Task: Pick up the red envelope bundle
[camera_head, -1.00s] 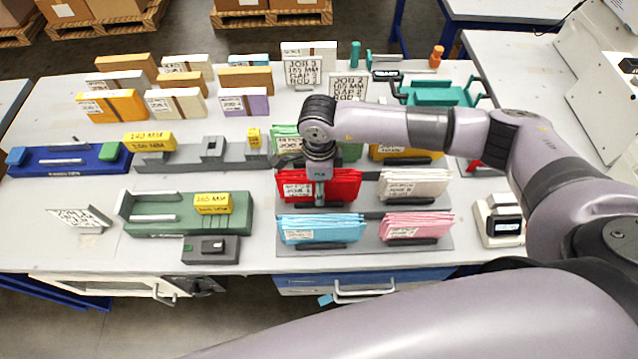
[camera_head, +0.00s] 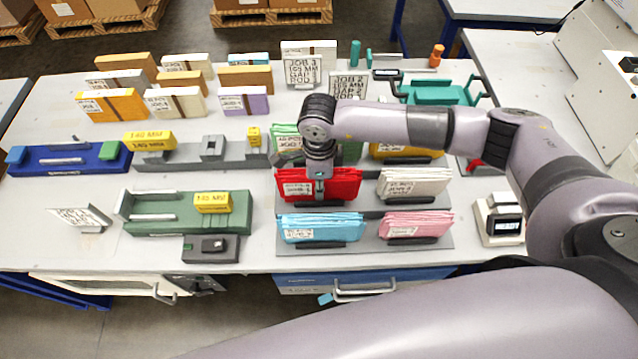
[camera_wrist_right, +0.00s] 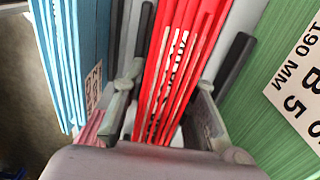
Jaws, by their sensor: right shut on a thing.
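The red envelope bundle (camera_head: 342,186) stands in a slot of the grey rack, in the middle of the table's right half. My right gripper (camera_head: 319,188) points down over it. In the right wrist view the red bundle (camera_wrist_right: 178,70) lies between the two fingers of my right gripper (camera_wrist_right: 163,105), which are shut on it from both sides. The bundle still looks seated between the rack's dark posts. The lower part of the bundle is hidden. My left gripper is not in view.
A light blue bundle (camera_head: 320,228) stands just in front, a pink one (camera_head: 415,225) front right, and a white one (camera_head: 400,183) to the right. A green bundle (camera_wrist_right: 275,90) stands behind. A green fixture (camera_head: 160,215) lies left of the rack.

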